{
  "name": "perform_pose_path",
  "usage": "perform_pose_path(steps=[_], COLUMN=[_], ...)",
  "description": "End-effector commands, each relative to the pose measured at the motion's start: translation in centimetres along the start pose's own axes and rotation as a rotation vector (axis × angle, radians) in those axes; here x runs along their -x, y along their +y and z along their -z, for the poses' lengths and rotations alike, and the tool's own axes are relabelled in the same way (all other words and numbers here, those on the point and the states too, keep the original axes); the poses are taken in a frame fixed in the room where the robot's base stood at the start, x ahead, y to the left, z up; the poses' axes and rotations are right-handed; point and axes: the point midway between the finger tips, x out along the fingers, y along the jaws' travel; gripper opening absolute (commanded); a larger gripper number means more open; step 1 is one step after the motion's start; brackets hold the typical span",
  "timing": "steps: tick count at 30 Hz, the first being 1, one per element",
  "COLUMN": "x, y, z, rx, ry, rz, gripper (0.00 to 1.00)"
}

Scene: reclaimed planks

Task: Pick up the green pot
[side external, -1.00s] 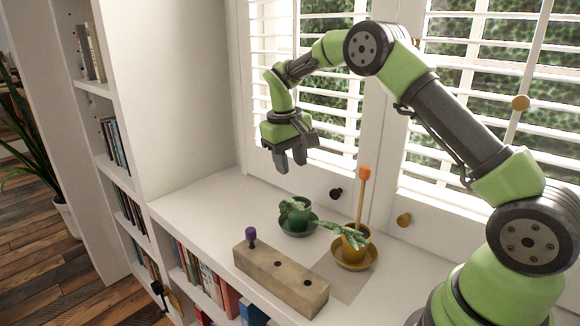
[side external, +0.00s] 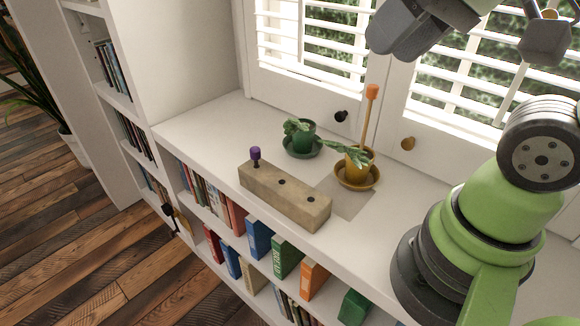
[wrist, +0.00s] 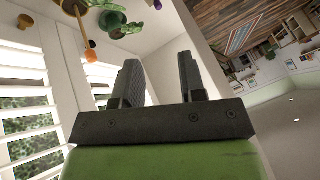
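The green pot (side external: 304,136) stands upright on a green saucer (side external: 304,151) on the white shelf top, with a leafy plant in it. It also shows in the wrist view, near the top left (wrist: 110,20). My gripper (wrist: 158,78) shows in the wrist view with its two dark fingers apart and nothing between them. The pot is off to the left beyond the fingertips, clear of them. In the side view, dark parts of my arm cross the top right, cut by the frame edge; I cannot clearly tell the fingers there.
A yellow pot (side external: 355,168) with an orange-topped stick (side external: 372,105) stands on a saucer to the green pot's right. A wooden block (side external: 285,195) with holes and a purple peg (side external: 256,154) lies in front. Window shutters (side external: 330,60) rise behind. The shelf's left part is clear.

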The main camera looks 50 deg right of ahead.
Motion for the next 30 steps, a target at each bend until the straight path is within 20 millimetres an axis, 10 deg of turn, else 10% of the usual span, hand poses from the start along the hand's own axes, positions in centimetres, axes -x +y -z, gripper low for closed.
perform_pose_path(steps=[3, 10, 22, 30], x=[0.2, 0.2, 0.1, -3.2], y=[0.2, 0.3, 0.2, 0.4], z=[-1.6, -2.1, -1.0, 6.6], rx=[-0.011, -0.016, 0.014, 0.254], ry=[0.028, 0.035, 0.021, -0.097], rz=[0.029, 0.039, 0.021, -0.071], gripper=[0.42, 0.93, 0.93, 0.93])
